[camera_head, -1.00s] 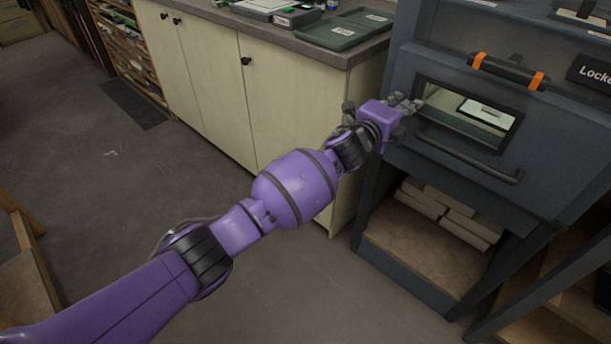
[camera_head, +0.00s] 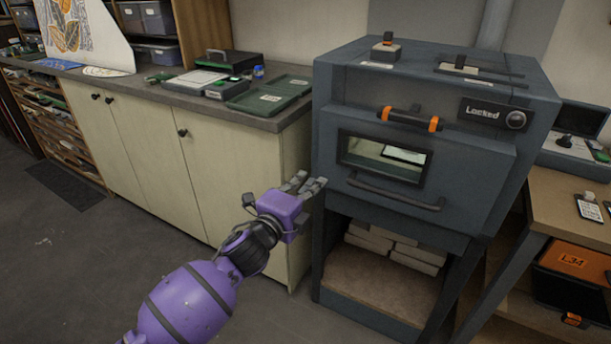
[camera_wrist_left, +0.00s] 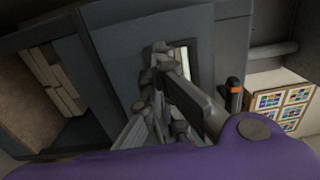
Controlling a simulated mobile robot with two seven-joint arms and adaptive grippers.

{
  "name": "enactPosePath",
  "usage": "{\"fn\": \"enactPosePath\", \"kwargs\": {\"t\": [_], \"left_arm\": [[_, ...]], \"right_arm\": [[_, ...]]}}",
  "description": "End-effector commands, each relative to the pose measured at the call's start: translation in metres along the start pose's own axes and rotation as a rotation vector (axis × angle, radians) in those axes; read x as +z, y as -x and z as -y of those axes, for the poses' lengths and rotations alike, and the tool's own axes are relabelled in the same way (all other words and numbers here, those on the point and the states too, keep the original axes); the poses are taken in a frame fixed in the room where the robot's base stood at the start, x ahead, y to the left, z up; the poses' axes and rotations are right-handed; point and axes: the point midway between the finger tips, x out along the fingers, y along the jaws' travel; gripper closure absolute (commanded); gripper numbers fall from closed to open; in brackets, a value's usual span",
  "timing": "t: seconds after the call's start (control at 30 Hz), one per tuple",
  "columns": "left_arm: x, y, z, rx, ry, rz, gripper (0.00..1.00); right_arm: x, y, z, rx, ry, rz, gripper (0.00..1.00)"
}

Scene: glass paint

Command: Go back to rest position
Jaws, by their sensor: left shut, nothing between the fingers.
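My left gripper (camera_head: 306,184) is at the end of the purple arm, in front of the lower left side of the dark grey kiln (camera_head: 458,132). It is shut and empty, apart from the kiln's front. It also shows in the left wrist view (camera_wrist_left: 160,62), with the kiln's window (camera_wrist_left: 186,62) behind it. In the head view the kiln's door is closed, with a window (camera_head: 385,158), a black handle with orange bands (camera_head: 409,119) and a lower bar (camera_head: 395,192). A panel on it reads "Locked" (camera_head: 490,113). My right gripper is not in view.
A counter (camera_head: 190,102) with pale cabinets stands left of the kiln, holding a green tray (camera_head: 270,95). Pale bricks (camera_head: 417,254) lie on the shelf below the kiln. A wooden table (camera_head: 570,205) is at the right. The floor at the left (camera_head: 60,245) is clear.

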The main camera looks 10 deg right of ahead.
Motion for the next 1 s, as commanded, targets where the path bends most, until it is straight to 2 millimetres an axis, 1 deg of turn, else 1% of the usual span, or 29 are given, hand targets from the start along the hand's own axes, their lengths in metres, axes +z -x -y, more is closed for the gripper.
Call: {"fn": "enactPosePath", "kwargs": {"t": [0.07,0.13,0.17,0.2,0.23,0.3,0.37,0.47,0.57,0.67,0.7,0.77,0.8,0.87,0.9,0.97,1.0], "left_arm": [[0.001,0.003,0.000,0.002,0.029,0.003,1.00],[0.000,0.003,0.001,0.004,0.095,0.004,1.00],[0.000,0.004,0.006,-0.001,0.136,0.005,1.00],[-0.001,0.004,0.015,-0.013,0.208,0.006,1.00],[-0.003,0.008,0.016,-0.013,0.281,0.012,1.00],[-0.002,0.025,0.004,0.002,0.429,0.038,1.00],[-0.001,0.038,-0.009,0.016,0.530,0.062,1.00],[0.001,0.065,-0.032,0.040,0.688,0.110,1.00],[0.003,0.100,-0.060,0.067,0.853,0.174,1.00],[0.005,0.145,-0.092,0.091,1.027,0.263,1.00],[0.005,0.166,-0.104,0.100,1.096,0.303,1.00],[0.005,0.198,-0.122,0.109,1.194,0.367,1.00],[0.005,0.220,-0.134,0.114,1.253,0.412,1.00],[0.003,0.255,-0.151,0.120,1.337,0.481,1.00],[0.002,0.279,-0.161,0.122,1.388,0.530,1.00],[-0.002,0.316,-0.175,0.125,1.456,0.604,1.00],[-0.005,0.341,-0.184,0.125,1.498,0.654,1.00]], "right_arm": [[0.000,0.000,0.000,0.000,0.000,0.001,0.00],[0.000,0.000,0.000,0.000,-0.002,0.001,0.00],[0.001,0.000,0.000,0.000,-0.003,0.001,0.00],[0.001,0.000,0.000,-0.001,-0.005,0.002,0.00],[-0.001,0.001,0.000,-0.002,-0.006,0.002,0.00],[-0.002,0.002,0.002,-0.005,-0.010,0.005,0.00],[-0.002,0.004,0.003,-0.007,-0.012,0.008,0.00],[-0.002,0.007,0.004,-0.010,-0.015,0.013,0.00],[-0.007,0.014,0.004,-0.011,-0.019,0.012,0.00],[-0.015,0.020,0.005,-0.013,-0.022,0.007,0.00],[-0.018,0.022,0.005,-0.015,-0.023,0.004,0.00],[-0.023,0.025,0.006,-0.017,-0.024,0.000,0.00],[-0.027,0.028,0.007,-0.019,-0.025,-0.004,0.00],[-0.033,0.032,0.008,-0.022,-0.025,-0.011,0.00],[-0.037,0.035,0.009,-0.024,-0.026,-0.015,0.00],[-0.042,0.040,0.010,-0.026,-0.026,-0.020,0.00],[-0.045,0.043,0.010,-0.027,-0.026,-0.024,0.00]]}}
